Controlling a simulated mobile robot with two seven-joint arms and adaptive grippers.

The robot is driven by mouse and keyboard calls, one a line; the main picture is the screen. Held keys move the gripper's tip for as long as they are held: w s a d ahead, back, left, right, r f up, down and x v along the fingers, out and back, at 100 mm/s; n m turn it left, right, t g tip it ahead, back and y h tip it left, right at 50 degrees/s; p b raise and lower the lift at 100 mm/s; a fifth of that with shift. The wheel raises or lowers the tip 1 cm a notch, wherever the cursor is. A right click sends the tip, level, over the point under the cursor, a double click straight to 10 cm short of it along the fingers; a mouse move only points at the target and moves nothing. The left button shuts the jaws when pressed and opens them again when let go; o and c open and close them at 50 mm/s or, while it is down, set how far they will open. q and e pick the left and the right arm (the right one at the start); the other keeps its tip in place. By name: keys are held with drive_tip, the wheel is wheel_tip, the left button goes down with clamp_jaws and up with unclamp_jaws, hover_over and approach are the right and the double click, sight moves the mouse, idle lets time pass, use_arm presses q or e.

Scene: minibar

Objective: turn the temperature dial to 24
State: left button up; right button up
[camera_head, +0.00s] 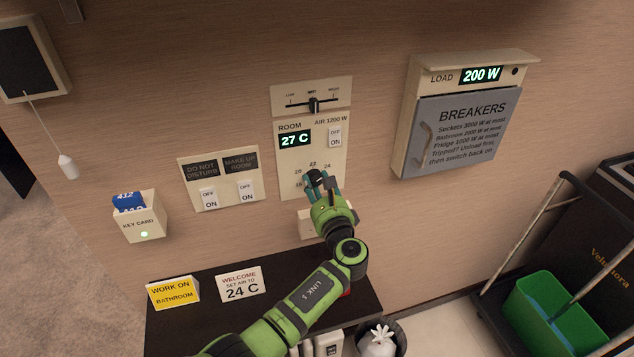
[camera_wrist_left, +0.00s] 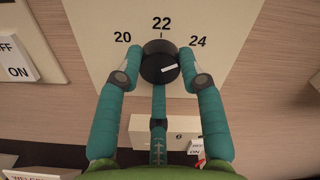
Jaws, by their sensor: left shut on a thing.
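The black temperature dial (camera_head: 315,175) sits low on the cream room panel (camera_head: 290,160), whose display (camera_head: 295,138) reads 27 C. In the left wrist view the dial (camera_wrist_left: 157,50) has 20, 22 and 24 printed around its upper side. Its white mark (camera_wrist_left: 169,68) points to the right and slightly up, below the direction of 24. My left gripper (camera_head: 324,186) is at the dial, and in the wrist view its teal fingers (camera_wrist_left: 160,68) close on the dial from both sides. A third finger lies below it. My right gripper is not in view.
A card (camera_head: 241,284) reading "set air to 24 C" stands on the dark shelf (camera_head: 200,325). A fan slider (camera_head: 314,105) and an air switch (camera_head: 335,137) are above the dial. The breaker box (camera_head: 455,130) hangs to the right. A cart with a green bucket (camera_head: 545,310) stands lower right.

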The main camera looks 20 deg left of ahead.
use_arm(q)
drive_tip(key=shift+d+f, duration=0.1)
idle(0.3)
drive_tip(key=o, duration=0.9)
drive_tip(key=shift+o, duration=1.3)
drive_tip(key=shift+w+f, duration=0.15)
drive_tip(key=shift+w, duration=0.05)
drive_tip(key=v, duration=1.2)
